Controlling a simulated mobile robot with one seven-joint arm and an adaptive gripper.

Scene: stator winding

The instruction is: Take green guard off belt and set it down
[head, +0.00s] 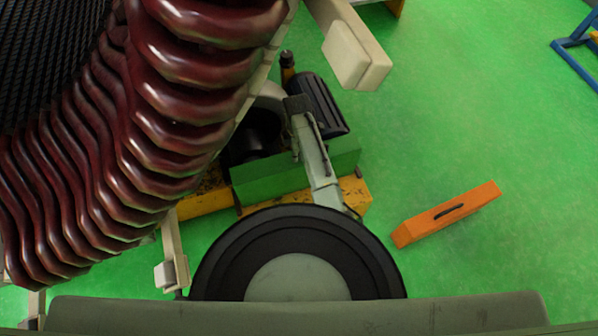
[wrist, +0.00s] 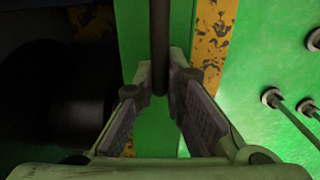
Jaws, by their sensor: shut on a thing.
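The green guard (head: 270,180) is a long green box-like cover on the yellow-framed machine, in the middle of the head view. In the wrist view its green face (wrist: 131,35) shows with a thin dark bar (wrist: 159,40) across it. My gripper (wrist: 161,82) has its two fingertips closed on either side of this bar, which looks like the guard's handle. The belt itself cannot be seen. Whether the guard is lifted cannot be told.
A dark ribbed motor (head: 318,103) stands just behind the guard. Large dark red coils (head: 190,90) fill the left. An orange block (head: 447,214) lies on the green floor at right, with open floor around it. A blue frame (head: 575,42) stands at far right.

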